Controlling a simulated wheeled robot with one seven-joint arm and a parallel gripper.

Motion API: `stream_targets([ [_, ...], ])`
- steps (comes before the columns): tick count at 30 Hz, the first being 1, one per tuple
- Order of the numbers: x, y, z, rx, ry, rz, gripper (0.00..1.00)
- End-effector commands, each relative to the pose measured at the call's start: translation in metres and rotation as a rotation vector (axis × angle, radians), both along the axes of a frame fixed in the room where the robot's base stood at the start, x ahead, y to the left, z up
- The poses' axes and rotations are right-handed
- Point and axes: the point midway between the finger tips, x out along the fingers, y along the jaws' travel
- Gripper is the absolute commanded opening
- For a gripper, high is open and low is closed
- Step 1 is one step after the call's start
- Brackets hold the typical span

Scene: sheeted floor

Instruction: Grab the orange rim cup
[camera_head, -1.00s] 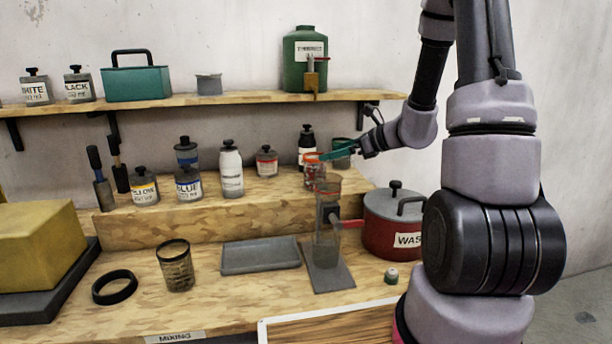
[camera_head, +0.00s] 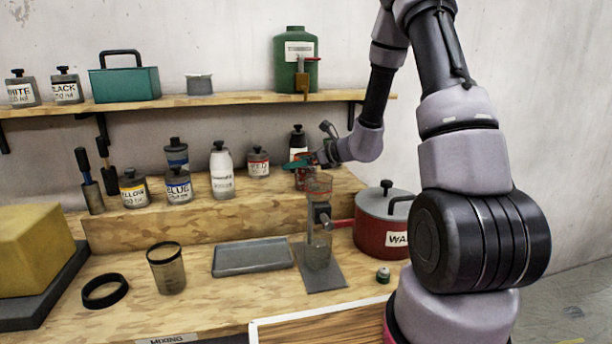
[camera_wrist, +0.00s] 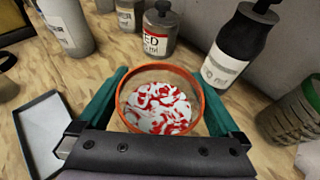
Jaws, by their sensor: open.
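The orange rim cup (camera_wrist: 158,108) stands upright on the wooden step, with red-and-white swirled contents. In the wrist view my gripper (camera_wrist: 163,80) is open, with one teal finger on each side of the cup. The fingers look very close to its rim; I cannot tell whether they touch it. In the head view my gripper (camera_head: 300,163) is at the raised step, in front of the black-capped dark bottle (camera_head: 298,143). The cup is mostly hidden there behind the fingers and the clear funnel.
The RED bottle (camera_wrist: 160,30) and the dark bottle (camera_wrist: 238,45) stand just beyond the cup. A green-grey container (camera_wrist: 292,115) is close on the right. The clear funnel stand (camera_head: 318,225) and red pot (camera_head: 382,225) are in front and to the right. A grey tray (camera_head: 253,257) lies below.

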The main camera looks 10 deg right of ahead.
Motion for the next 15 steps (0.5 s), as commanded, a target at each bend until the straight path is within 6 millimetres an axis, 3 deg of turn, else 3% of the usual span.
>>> stream_targets([
  [7, 0.0019, 0.0016, -0.0010, 0.000, 0.000, -0.001, 1.00],
  [8, 0.0018, 0.0016, -0.0010, 0.000, 0.000, -0.001, 0.96],
  [15, 0.0016, 0.0014, -0.0009, 0.000, 0.000, -0.001, 0.04],
])
